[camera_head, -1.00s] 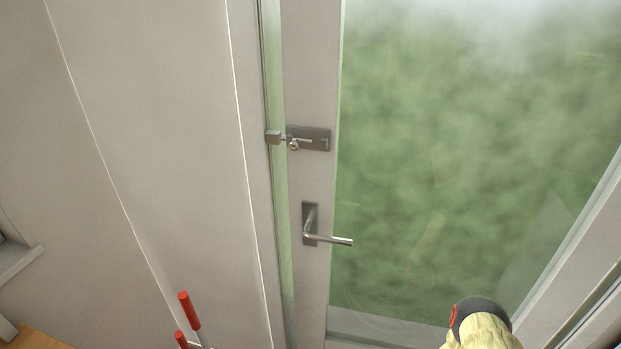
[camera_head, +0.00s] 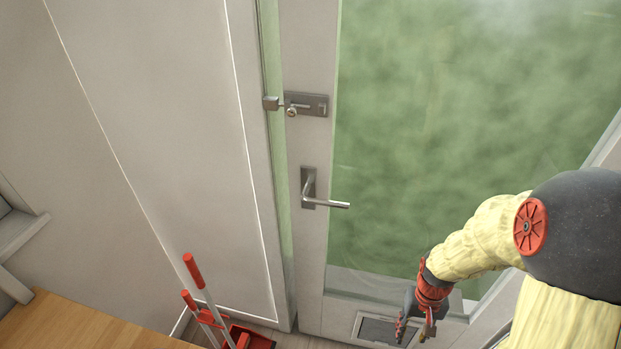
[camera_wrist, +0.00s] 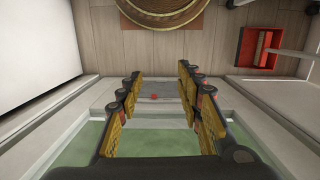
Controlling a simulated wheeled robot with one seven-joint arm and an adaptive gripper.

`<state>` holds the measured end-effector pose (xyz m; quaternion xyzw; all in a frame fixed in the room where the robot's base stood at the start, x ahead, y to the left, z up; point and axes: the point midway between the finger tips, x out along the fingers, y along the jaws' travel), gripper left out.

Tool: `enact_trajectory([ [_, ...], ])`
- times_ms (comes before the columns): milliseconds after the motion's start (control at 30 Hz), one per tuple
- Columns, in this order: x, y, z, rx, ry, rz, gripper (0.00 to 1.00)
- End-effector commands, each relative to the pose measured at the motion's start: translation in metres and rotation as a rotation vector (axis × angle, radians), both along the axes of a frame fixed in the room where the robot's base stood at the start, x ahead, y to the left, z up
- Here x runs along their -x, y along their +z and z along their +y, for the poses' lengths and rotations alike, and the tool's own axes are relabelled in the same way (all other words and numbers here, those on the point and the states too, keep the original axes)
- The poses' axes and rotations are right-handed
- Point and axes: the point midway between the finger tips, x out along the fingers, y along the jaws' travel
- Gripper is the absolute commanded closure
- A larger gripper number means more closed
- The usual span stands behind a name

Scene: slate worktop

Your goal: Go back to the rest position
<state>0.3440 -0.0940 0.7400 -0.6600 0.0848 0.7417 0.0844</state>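My gripper (camera_head: 415,322) hangs at the lower right in the head view, in front of the bottom part of the glazed door (camera_head: 312,240). In the wrist view my gripper (camera_wrist: 156,88) has its two fingers spread apart, with nothing between them. The door has a lever handle (camera_head: 325,203) and, above it, a sliding bolt (camera_head: 306,104). My gripper is below and to the right of the handle, clear of both. A narrow gap shows along the door's left edge.
A red dustpan (camera_head: 250,338) with a long-handled brush stands left of the door and also shows in the wrist view (camera_wrist: 258,47). A wooden surface (camera_head: 85,325) is at the lower left. A round woven item (camera_wrist: 165,12) lies on the plank floor. A flap panel (camera_head: 378,329) is low in the door.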

Motion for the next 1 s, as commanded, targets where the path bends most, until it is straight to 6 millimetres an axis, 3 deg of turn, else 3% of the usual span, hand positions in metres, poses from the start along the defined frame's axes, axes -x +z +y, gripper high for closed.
enact_trajectory([
  [33,0.001,0.031,0.006,0.004,0.011,-0.013,0.64],
  [200,0.019,0.114,0.028,0.008,0.044,-0.048,0.64],
  [433,0.040,0.212,0.055,0.026,0.104,-0.188,0.64],
  [600,0.043,0.278,0.071,0.048,0.156,-0.380,0.64],
  [800,0.046,0.339,0.086,0.063,0.206,-0.562,0.64],
  [1000,0.048,0.355,0.094,0.059,0.235,-0.607,0.64],
])
